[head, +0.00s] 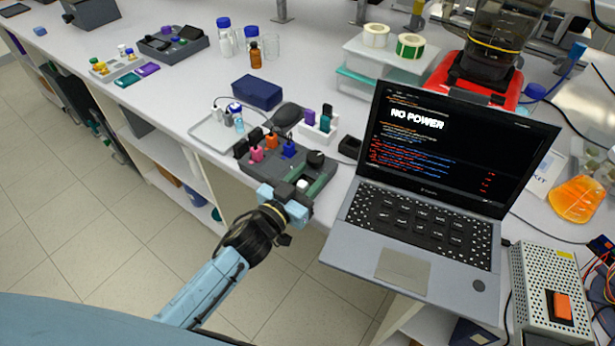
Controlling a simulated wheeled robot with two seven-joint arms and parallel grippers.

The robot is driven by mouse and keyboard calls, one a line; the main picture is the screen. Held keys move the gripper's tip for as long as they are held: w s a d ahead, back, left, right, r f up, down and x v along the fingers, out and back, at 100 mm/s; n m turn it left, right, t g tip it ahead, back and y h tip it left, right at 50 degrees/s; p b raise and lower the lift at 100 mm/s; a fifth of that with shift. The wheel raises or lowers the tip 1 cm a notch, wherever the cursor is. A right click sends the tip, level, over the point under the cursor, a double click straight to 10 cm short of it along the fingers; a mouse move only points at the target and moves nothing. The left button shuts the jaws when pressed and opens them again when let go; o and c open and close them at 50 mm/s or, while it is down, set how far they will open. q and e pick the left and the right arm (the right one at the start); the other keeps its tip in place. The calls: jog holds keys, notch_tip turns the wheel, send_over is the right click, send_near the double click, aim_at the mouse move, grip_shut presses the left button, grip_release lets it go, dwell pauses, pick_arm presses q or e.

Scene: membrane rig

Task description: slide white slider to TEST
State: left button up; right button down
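The grey membrane rig (322,178) sits near the table's front edge, left of the laptop. It carries orange, pink and blue knobs and a black knob. The small white slider (302,185) shows on the rig's near part, and the TEST mark is too small to read. My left gripper (287,196) comes in from the lower left, at the rig's near edge and close to the slider. Its light blue finger parts stand apart, but the tips are partly hidden, so I cannot tell whether they hold the slider. My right gripper is out of view.
The open laptop (420,215) reading "NO POWER" stands just right of the rig. A white tray (212,135) with small bottles and a dark blue box (257,93) lie behind left. A metal power supply (548,290) is far right. Floor lies below the front edge.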

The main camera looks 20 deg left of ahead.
pick_arm(q)
grip_shut()
jog(key=shift+w+a+p, duration=0.15)
jog(key=shift+w+a, duration=0.1)
jog(key=shift+a, duration=0.4)
jog(key=shift+w+a+p, duration=0.1)
jog(key=shift+w+a, duration=0.1)
jog(key=shift+a, duration=0.4)
jog(key=shift+w+a+p, duration=0.15)
jog(key=shift+w+a, duration=0.1)
jog(key=shift+a, duration=0.4)
grip_release()
jog(key=shift+a, duration=0.1)
jog(key=v, duration=1.3)
jog(key=shift+s, duration=0.2)
